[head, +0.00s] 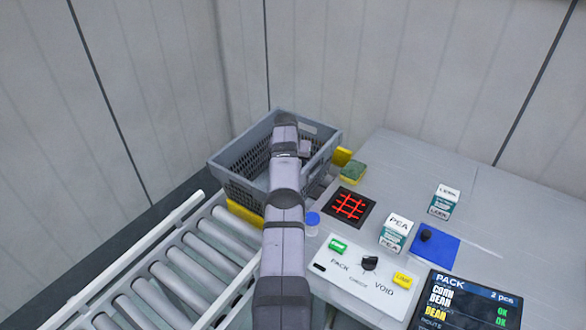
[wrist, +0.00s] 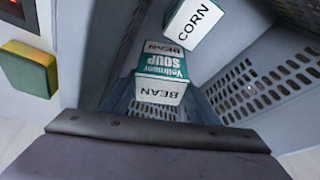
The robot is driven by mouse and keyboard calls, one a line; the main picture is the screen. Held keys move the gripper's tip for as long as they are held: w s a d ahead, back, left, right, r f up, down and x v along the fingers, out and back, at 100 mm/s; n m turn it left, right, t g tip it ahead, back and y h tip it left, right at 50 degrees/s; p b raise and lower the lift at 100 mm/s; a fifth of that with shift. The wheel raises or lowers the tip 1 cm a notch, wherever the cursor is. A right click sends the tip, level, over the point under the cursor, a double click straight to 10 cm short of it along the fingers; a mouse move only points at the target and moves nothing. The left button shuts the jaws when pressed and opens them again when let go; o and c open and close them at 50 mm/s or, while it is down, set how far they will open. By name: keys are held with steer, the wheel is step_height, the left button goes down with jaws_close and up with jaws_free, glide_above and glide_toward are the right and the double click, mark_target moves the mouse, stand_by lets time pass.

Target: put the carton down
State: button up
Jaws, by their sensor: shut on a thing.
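The carton marked BEAN (wrist: 160,66), white and teal, is in the middle of the wrist view, its white end towards the camera. My gripper (wrist: 158,105) is shut on it; the dark gripper body fills the bottom of that view, and the fingers are hard to make out. The grey mesh-sided tote (head: 236,182) stands at the far end of the conveyor in the head view. In the wrist view the tote's wall (wrist: 262,85) rises beside the carton.
A carton marked CORN (wrist: 193,22) lies inside the tote beyond the held carton. On the table stand a PEA carton (head: 396,233) and a LEEK-like carton (head: 443,202). A green and yellow sponge (head: 353,172), a blue mat (head: 437,250) and a button panel (head: 350,276) are also there.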

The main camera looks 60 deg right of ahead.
steer(key=shift+f+b, duration=0.25)
steer(key=shift+b, duration=0.2)
steer(key=shift+f+b, duration=0.25)
steer(key=shift+b, duration=0.05)
steer(key=o, duration=1.2)
steer(key=shift+a+f, duration=0.1)
steer(key=shift+f, duration=0.1)
steer(key=shift+o, duration=0.2)
